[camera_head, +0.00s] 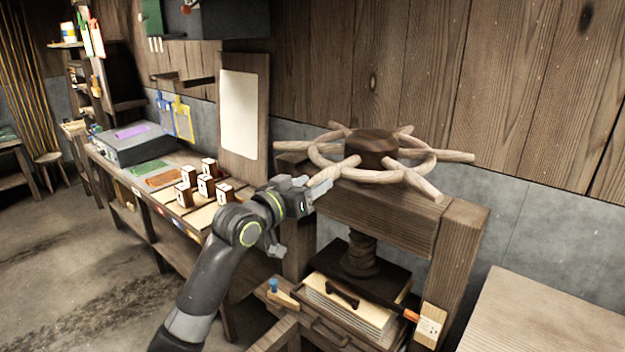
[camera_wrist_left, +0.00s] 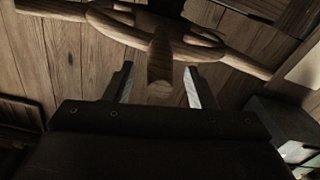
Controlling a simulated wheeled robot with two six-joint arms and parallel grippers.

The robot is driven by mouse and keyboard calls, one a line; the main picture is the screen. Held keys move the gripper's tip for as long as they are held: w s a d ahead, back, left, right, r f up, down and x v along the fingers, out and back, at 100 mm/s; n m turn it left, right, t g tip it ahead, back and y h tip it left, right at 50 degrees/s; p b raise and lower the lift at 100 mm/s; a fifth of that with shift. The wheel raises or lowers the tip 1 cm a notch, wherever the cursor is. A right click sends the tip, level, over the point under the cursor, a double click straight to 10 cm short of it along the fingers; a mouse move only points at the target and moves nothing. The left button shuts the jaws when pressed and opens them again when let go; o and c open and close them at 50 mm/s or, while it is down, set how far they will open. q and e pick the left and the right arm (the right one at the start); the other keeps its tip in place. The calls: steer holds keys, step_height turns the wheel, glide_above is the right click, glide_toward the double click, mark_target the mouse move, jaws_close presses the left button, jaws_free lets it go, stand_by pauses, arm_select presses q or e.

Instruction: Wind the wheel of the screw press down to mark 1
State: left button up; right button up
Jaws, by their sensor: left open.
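The wooden wheel (camera_head: 374,150) of the screw press sits on top of the press frame, a ring with several peg handles around a dark hub. My left gripper (camera_head: 318,184) is at the wheel's near left side, open. In the left wrist view, one handle (camera_wrist_left: 160,68) points at the camera between the two open fingers (camera_wrist_left: 159,88), with gaps on both sides. The dark screw (camera_head: 360,256) runs down to a dark platen (camera_head: 382,275) above a pale stack (camera_head: 345,304). A light mark plate (camera_head: 430,322) is on the right post with a red-orange pointer (camera_head: 411,315) beside it; its marks are too small to read.
A workbench (camera_head: 160,215) with several brown-and-white blocks (camera_head: 206,186) stands left of the press. A blue-knobbed peg (camera_head: 273,285) is at the press's lower left. A bare wooden tabletop (camera_head: 540,315) is at the right. A plank wall stands behind the press.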

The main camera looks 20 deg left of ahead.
arm_select(q)
steer(key=shift+w+d, duration=0.15)
steer(key=shift+w, duration=0.25)
jaws_close()
